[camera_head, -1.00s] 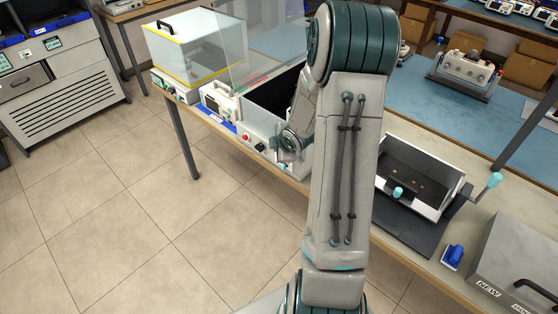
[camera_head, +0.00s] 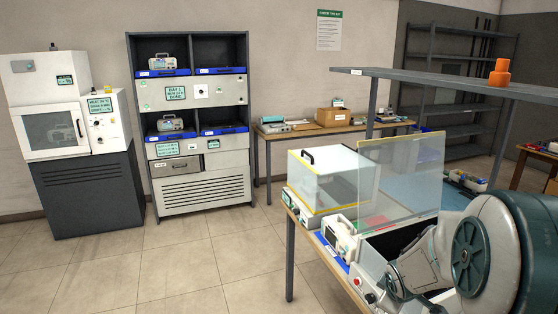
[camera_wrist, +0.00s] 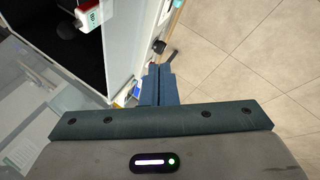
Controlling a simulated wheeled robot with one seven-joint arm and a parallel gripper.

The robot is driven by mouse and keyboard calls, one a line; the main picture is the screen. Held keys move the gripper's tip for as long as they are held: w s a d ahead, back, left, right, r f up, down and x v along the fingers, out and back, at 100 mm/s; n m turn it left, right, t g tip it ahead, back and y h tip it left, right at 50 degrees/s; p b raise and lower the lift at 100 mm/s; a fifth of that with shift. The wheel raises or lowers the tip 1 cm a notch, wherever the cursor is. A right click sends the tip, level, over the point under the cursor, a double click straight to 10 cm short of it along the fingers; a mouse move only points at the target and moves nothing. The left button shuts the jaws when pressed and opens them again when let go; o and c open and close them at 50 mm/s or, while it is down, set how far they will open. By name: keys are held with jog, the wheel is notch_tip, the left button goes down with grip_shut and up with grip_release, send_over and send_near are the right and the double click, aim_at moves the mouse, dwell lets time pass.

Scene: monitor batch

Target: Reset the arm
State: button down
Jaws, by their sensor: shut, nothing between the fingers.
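My arm (camera_head: 470,255) fills the lower right of the head view, bent over the front of the bench. My gripper shows in the wrist view (camera_wrist: 158,85), its two dark blue fingers together with nothing between them. It points past the side of a white open-topped box (camera_wrist: 120,45) with a dark inside, above or beside the bench edge. I cannot tell whether the fingers touch anything. In the head view the fingers are hidden or too small to make out.
The bench carries a clear box with yellow edging (camera_head: 325,182), an upright clear panel (camera_head: 402,180) and a white device (camera_head: 341,238). A shelf cabinet (camera_head: 190,45) and a white oven-like machine (camera_head: 50,130) stand along the back wall. The tiled floor (camera_head: 190,270) left of the bench is clear.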

jog(key=s+a+r+m+g+y, duration=0.1)
jog(key=s+a+r+m, duration=0.3)
jog(key=s, duration=0.6)
jog(key=s+a+r+m+g+y, duration=0.1)
jog(key=s+a+r+m, duration=0.4)
jog(key=s+a, duration=0.4)
jog(key=shift+s+a+r+g, duration=0.3)
jog(key=shift+s+r, duration=0.35)
jog(key=shift+r, duration=0.15)
